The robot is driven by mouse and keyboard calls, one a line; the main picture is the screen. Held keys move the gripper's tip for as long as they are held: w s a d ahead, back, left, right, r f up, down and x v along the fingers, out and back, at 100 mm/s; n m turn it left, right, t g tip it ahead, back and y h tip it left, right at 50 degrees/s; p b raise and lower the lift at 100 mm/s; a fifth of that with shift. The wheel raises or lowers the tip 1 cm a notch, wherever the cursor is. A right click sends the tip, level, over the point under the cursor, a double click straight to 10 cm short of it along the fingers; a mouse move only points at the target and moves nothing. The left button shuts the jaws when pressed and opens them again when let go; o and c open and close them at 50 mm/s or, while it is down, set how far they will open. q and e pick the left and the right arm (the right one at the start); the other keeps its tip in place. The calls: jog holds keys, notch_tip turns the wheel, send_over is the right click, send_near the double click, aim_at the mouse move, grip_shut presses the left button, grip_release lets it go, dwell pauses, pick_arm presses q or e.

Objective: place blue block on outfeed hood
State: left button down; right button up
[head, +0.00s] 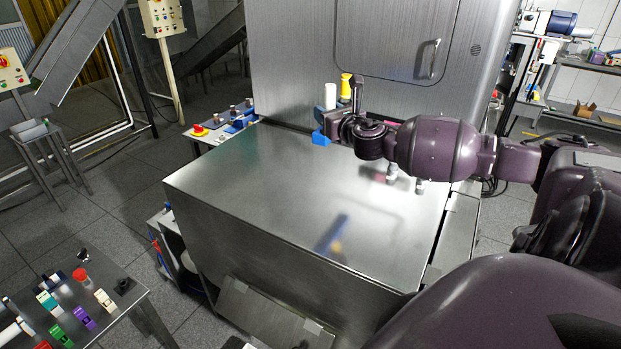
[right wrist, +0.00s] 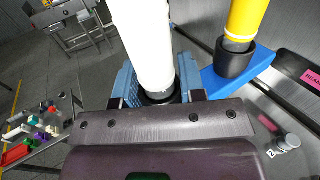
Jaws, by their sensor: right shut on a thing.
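My right gripper (head: 335,126) reaches in from the right, above the back of a steel hood (head: 290,185) with a broad flat top. It is shut on the blue block (head: 320,139), whose bright blue face shows at the fingertips; the fingers cover much of it. Whether the block touches the hood top is hard to tell. My left gripper is in neither view.
The steel cabinet (head: 390,50) rises at the hood's back. A console with a red button (head: 198,130) is left of it. The hood's middle and front are clear.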

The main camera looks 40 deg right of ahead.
jog(key=f+b, duration=0.2)
jog(key=f, duration=0.7)
jog(key=f+b, duration=0.2)
jog(key=f, duration=0.8)
jog(key=shift+d+f, duration=0.2)
jog(key=shift+f, duration=0.1)
jog(key=shift+f, duration=0.15)
jog(key=o, duration=1)
jog(key=shift+o, duration=0.2)
